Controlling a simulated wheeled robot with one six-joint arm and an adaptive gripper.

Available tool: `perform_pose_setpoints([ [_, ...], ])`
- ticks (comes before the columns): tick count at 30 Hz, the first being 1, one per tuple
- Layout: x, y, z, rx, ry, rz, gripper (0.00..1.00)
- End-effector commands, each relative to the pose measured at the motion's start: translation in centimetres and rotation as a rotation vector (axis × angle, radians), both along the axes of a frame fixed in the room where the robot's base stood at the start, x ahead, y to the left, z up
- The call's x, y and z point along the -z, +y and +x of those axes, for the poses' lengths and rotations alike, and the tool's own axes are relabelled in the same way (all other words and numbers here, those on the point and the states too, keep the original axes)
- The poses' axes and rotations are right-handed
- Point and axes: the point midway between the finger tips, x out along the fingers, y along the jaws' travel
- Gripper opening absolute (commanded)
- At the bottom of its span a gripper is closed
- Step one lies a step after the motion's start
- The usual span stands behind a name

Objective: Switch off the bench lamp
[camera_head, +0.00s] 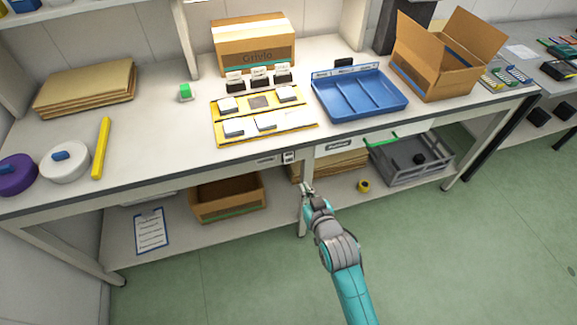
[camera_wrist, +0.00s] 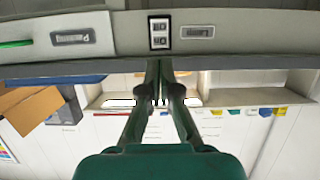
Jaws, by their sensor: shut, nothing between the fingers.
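A small switch plate (camera_head: 289,157) is set in the front edge of the bench, left of the labelled drawer. A bright white strip (camera_wrist: 120,102), apparently the lit lamp, shows partly behind the fingers.
The bench top (camera_head: 180,130) carries a blue tray (camera_head: 350,112), label cards and an open carton (camera_head: 445,60). The lower shelf holds a carton (camera_head: 228,200) and a grey crate (camera_head: 415,165). A yellow tape roll (camera_head: 363,185) sits nearby. The green floor is clear.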

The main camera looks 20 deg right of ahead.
Motion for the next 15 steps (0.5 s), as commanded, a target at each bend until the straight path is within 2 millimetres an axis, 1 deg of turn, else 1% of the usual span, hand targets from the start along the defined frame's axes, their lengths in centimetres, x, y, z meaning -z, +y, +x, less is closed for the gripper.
perform_pose_setpoints([
  [5, 0.0, 0.0, 0.1, 0.0, 0.0, 0.0, 0.0],
  [8, 0.2, 0.0, 0.6, 0.0, 0.0, 0.0, 0.0],
  [11, 0.5, 0.0, 1.7, 0.0, -0.001, 0.0, 0.0],
  [15, 1.2, 0.0, 4.0, 0.0, -0.002, 0.0, 0.0],
])
